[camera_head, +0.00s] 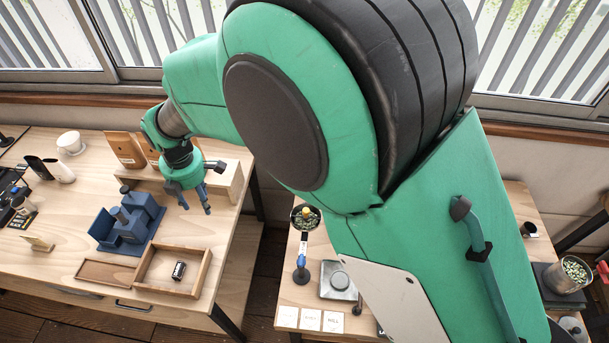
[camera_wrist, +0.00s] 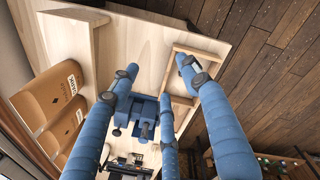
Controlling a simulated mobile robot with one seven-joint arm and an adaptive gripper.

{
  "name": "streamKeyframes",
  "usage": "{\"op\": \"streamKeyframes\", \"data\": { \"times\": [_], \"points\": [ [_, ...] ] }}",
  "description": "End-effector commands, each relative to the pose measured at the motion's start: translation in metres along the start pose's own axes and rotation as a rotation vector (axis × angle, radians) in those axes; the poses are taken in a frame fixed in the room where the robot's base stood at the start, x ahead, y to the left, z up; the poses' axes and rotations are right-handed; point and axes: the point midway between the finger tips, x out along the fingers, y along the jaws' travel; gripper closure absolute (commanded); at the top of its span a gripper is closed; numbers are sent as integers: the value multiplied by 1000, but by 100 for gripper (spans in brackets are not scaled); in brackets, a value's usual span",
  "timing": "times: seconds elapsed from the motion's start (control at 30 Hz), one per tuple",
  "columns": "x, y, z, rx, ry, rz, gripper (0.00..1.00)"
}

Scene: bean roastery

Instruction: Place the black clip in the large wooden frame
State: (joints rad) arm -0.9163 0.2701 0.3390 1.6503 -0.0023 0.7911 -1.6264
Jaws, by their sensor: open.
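The large wooden frame (camera_head: 199,277) lies near the front edge of the left table, with a flat wooden panel beside its left side. A small black piece with a pale end, which looks like the black clip (camera_head: 178,270), lies inside the frame. My gripper (camera_head: 195,205) hangs above the table, behind the frame and to the right of a blue stand, apart from both. In the wrist view my gripper (camera_wrist: 160,82) has its blue fingers spread with nothing between them. Part of the frame (camera_wrist: 201,53) shows there behind the fingers; I cannot make out the clip.
The blue stand (camera_head: 127,228) stands just behind the frame. A wooden riser (camera_head: 222,182) and brown bags (camera_head: 125,149) are at the back. Cups and small items fill the table's left. A gap separates it from a second table with a scale (camera_head: 338,281).

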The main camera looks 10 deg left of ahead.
Motion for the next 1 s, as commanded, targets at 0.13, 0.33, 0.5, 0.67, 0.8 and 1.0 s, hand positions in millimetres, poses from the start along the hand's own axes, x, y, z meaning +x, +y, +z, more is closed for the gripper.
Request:
{"op": "streamKeyframes", "data": {
  "times": [0.13, 0.33, 0.5, 0.67, 0.8, 1.0],
  "points": [
    [-54, -31, 59, 232, -9, 39, 53],
    [-116, -82, 122, 536, -16, 91, 53],
    [-162, -135, 166, 795, -20, 137, 53],
    [-200, -190, 198, 1037, -19, 185, 53],
    [-227, -240, 217, 1248, -16, 228, 53],
    [-259, -314, 234, 1547, -7, 296, 53]
  ]
}}
